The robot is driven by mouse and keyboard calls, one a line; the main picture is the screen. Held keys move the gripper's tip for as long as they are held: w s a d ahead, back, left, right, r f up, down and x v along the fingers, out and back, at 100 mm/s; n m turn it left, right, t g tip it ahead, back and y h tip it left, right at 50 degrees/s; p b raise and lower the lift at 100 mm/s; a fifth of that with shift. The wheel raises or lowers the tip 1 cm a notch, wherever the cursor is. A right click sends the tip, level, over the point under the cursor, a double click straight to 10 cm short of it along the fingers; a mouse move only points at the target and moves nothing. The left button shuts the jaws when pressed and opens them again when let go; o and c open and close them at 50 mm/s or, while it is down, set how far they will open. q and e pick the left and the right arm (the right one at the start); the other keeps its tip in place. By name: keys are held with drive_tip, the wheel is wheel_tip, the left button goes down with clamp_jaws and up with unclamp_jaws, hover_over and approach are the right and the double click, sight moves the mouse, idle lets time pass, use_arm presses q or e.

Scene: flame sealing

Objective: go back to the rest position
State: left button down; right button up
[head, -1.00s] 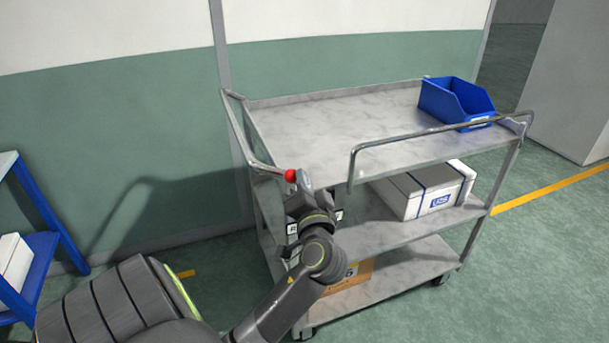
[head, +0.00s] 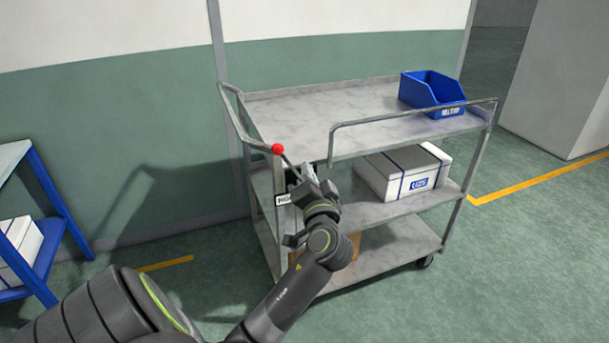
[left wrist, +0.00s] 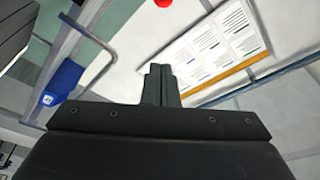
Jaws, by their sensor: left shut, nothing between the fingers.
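My left gripper (head: 296,176) is in front of the left end of a metal cart (head: 330,125) in the head view. It is shut and empty; its closed fingers (left wrist: 160,86) show in the left wrist view. A red ball-shaped knob (head: 278,149) on a thin stem stands just above and left of the gripper in the head view. The knob also shows at the top edge of the left wrist view (left wrist: 163,2). I cannot tell whether the gripper touches the stem. My right gripper is in neither view.
A blue bin (head: 432,92) stands on the cart's top shelf, and a white box (head: 403,172) on the middle one. A cardboard box on the bottom shelf is partly hidden by my arm. A blue-framed rack (head: 50,190) stands at left. Floor right of the cart is clear.

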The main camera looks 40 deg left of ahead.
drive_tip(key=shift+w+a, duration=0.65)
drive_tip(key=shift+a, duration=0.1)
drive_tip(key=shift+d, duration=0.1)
